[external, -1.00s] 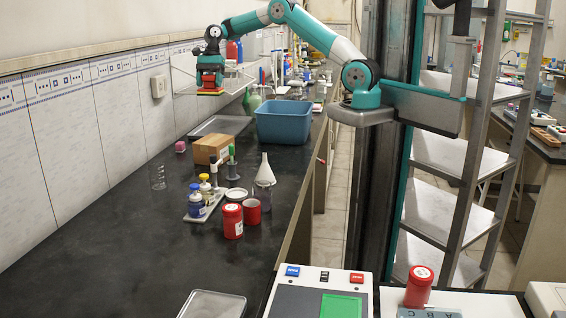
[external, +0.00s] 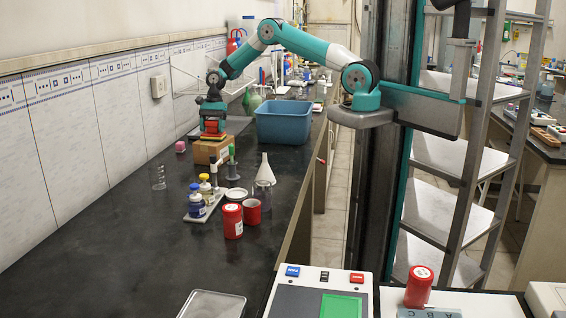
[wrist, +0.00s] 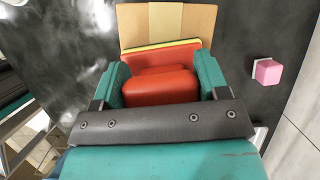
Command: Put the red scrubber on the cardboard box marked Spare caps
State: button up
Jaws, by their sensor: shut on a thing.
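The red scrubber (wrist: 158,87) is between the two teal fingers of my gripper (wrist: 160,80) in the wrist view. It has a red grip and a yellow-edged pad. My gripper is shut on it. In the external view my gripper (external: 213,128) points down with the scrubber (external: 212,137) directly at the top of a brown cardboard box (external: 209,154). The box (wrist: 190,22) also shows behind the scrubber in the wrist view, with a paler tape strip. I cannot tell whether the pad touches the box top. No marking on the box is readable.
A pink cube (external: 180,146) lies left of the box, and a blue tub (external: 284,124) stands to its right. In front are a green-topped stand (external: 231,165), small bottles on a tray (external: 203,207) and a red jar (external: 232,222). The left front bench is clear.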

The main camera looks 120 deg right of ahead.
jog(key=o, duration=0.9)
jog(key=shift+f, duration=0.1)
